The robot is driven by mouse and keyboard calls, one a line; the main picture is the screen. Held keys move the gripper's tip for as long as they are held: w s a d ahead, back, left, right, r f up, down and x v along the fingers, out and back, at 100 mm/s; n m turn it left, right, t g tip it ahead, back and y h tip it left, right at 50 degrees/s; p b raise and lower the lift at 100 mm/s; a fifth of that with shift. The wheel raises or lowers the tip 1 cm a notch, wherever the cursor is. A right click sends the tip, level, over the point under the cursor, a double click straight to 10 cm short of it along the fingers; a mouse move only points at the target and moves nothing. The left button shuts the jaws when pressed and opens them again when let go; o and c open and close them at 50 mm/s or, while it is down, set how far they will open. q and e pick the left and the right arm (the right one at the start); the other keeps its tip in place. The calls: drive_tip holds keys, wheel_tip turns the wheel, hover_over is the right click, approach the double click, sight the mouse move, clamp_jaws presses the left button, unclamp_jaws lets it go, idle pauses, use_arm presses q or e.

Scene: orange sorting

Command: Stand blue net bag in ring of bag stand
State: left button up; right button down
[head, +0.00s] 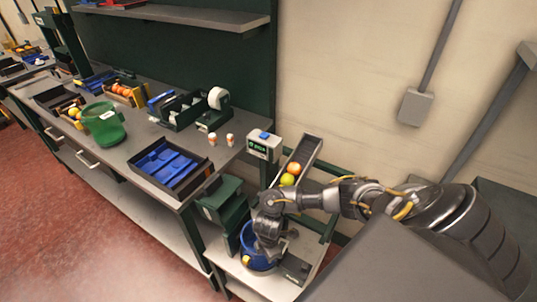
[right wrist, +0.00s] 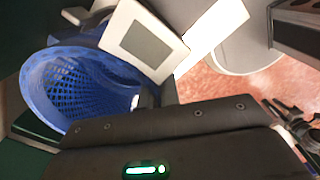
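The blue net bag (head: 258,262) is upright and open-mouthed at the lower bench, below the chute. In the right wrist view the bag (right wrist: 85,80) shows its mesh inside and round blue rim at the left. My right gripper (head: 268,240) is at the bag's right rim, pointing down. Its dark body (right wrist: 170,140) fills the bottom of the wrist view; its fingertips are not clear, so I cannot tell whether it grips the rim. A white plate with a grey square (right wrist: 145,38) is beside the bag. The stand's ring cannot be made out. My left gripper is out of view.
A chute (head: 308,150) holding orange and yellow-green fruit slopes down behind my right gripper. A display box (head: 264,146) stands beside it. A dark tray (head: 146,172) with flat blue pieces and a green container (head: 104,125) are on the long table to the left.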

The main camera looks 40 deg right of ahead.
drive_tip(key=shift+p, duration=0.3)
idle(0.4)
drive_tip(key=c, duration=1.6)
unclamp_jaws()
drive_tip(key=shift+o, duration=0.2)
wheel_tip(320, 180, up, 6)
drive_tip(key=p, duration=0.6)
drive_tip(key=shift+r+p, duration=0.1)
drive_tip(key=shift+p, duration=0.25)
drive_tip(key=shift+r, duration=1.4)
